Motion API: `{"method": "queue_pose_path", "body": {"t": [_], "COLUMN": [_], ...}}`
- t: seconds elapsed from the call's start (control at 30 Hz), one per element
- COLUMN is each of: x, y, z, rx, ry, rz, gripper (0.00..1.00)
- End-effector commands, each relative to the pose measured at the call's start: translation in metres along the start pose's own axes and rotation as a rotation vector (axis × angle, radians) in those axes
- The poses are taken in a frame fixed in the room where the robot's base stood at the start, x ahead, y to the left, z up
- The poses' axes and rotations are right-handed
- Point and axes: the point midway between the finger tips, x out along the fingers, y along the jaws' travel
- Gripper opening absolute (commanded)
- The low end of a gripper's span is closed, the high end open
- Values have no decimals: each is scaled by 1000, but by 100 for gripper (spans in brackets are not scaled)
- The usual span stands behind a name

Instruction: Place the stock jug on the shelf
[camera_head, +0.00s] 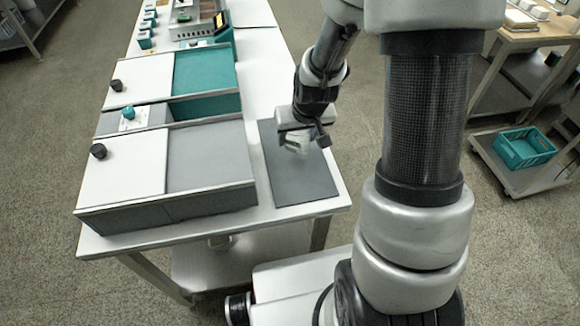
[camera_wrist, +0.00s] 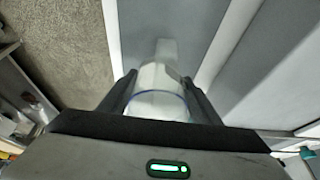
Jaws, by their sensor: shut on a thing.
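My gripper (camera_head: 296,146) hangs over the dark grey mat on the right part of the table, its fingers pointing down. In the wrist view, my gripper (camera_wrist: 160,100) is shut on a pale, translucent jug with a thin blue line around it, the stock jug (camera_wrist: 158,105). Its lower part and base are hard to make out. In the head view, only a small pale part of the jug (camera_head: 297,149) shows below the gripper. A pale shelf (camera_head: 225,268) lies under the table top, partly hidden by the table and my base.
The dark grey mat (camera_head: 310,185) is otherwise clear. Boxy machines with white and grey lids (camera_head: 125,165) and teal lids (camera_head: 205,72) fill the table's left side. A low trolley with a teal crate (camera_head: 525,150) stands at right. A wooden bench (camera_head: 530,35) is behind it.

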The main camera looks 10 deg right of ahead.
Motion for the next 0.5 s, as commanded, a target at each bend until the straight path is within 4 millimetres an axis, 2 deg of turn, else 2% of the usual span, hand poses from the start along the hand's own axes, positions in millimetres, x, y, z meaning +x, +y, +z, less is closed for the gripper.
{"method": "queue_pose_path", "body": {"t": [0.03, 0.2, 0.4, 0.5], "x": [9, -13, -35, -32], "y": [0, -2, -5, -5], "z": [-7, -26, -33, -30], "rx": [0, 7, 11, 13], "ry": [15, 13, 6, 0], "rz": [2, 0, -5, -6], "gripper": [31, 31, 31, 31]}}
